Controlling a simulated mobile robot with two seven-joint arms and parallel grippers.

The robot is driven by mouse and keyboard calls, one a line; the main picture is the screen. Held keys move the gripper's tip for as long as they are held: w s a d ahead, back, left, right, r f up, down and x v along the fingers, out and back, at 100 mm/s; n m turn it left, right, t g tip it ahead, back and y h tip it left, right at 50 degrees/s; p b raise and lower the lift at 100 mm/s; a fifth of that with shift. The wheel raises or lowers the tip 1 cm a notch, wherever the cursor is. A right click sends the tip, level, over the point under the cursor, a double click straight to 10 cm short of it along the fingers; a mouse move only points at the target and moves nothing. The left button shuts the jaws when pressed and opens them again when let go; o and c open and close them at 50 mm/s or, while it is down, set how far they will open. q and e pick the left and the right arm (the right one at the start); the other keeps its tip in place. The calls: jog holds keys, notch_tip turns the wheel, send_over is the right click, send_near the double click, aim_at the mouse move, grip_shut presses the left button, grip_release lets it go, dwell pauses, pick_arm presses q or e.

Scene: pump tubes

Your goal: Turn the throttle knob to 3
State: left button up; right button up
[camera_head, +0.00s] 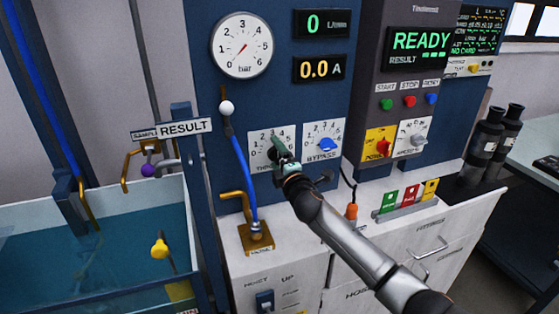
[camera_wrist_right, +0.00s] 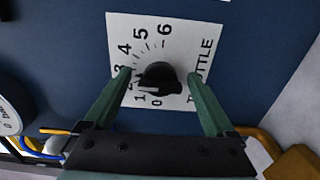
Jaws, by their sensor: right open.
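The throttle knob (camera_wrist_right: 160,76) is a black knob on a white dial plate (camera_wrist_right: 182,35) numbered 0 to 6. Its white mark faces the low end of the scale, near 1. In the head view the throttle plate (camera_head: 258,140) is partly covered by my right gripper (camera_head: 279,149). In the right wrist view my right gripper (camera_wrist_right: 158,78) is open, with one green finger on each side of the knob. My left gripper is not in view.
The bypass plate with a blue knob (camera_head: 327,144) is just right of the throttle. A pressure gauge (camera_head: 242,46) reads near 0 above. A blue hose (camera_head: 240,165) with a white ball (camera_head: 226,107) stands to the left, beside the water tank (camera_head: 120,255).

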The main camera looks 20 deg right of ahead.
jog(key=s, duration=1.2)
jog(key=shift+s+d, duration=0.2)
jog(key=shift+s, duration=0.05)
